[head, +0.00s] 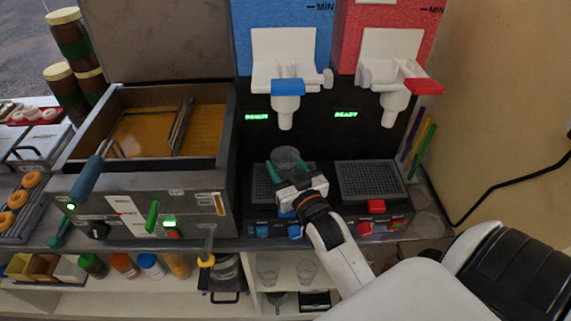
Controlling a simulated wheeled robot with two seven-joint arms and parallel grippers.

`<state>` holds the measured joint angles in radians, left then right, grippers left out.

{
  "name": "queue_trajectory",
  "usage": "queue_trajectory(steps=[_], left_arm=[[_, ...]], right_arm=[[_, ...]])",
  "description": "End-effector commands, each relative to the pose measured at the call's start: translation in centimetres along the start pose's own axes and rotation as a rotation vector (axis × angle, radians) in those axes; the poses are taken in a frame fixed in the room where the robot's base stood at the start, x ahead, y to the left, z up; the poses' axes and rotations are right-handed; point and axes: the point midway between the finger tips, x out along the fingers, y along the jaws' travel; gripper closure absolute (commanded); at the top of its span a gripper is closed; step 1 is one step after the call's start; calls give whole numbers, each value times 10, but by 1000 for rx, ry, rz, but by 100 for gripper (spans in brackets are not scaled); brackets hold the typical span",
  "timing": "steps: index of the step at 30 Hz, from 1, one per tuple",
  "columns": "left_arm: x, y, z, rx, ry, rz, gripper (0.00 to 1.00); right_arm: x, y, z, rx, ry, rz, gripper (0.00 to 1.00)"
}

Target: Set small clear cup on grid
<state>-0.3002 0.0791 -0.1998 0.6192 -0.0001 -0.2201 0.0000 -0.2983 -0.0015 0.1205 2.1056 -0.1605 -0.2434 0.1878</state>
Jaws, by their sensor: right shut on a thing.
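My right gripper (289,171) reaches in from the lower right with teal fingertips. It is shut on a small clear cup (286,156) beneath the blue dispenser's white spout (285,110). The cup is over the back part of the left dark grid (261,188); I cannot tell whether it touches the grid. The gripper hides the cup's lower part and much of this grid. My left gripper is not in view.
A red dispenser (393,40) stands to the right above a second, empty grid (369,181). A fryer (140,205) stands to the left. Clear cups (306,270) stand on the shelf below. A wall (500,110) bounds the right side.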

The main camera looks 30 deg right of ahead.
Motion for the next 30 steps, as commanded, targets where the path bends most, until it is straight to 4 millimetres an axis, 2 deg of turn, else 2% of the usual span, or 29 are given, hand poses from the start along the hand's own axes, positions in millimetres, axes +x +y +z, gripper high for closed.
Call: queue_trajectory(steps=[6, 7, 11, 12, 23, 26, 30], left_arm=[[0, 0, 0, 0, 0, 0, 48], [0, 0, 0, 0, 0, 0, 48], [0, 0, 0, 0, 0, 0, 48], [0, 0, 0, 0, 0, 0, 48], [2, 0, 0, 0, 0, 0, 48], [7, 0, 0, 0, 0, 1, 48], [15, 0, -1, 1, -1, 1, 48]], right_arm=[[0, 0, 0, 0, 0, 0, 68], [0, 0, 0, 0, 0, 0, 45], [0, 0, 0, 0, 0, 0, 24], [0, 0, 0, 1, 0, 0, 21], [-6, 0, -2, 1, 1, 0, 21], [-20, 0, -3, 1, 2, 0, 21], [-48, 0, -5, 1, 4, -1, 21]])
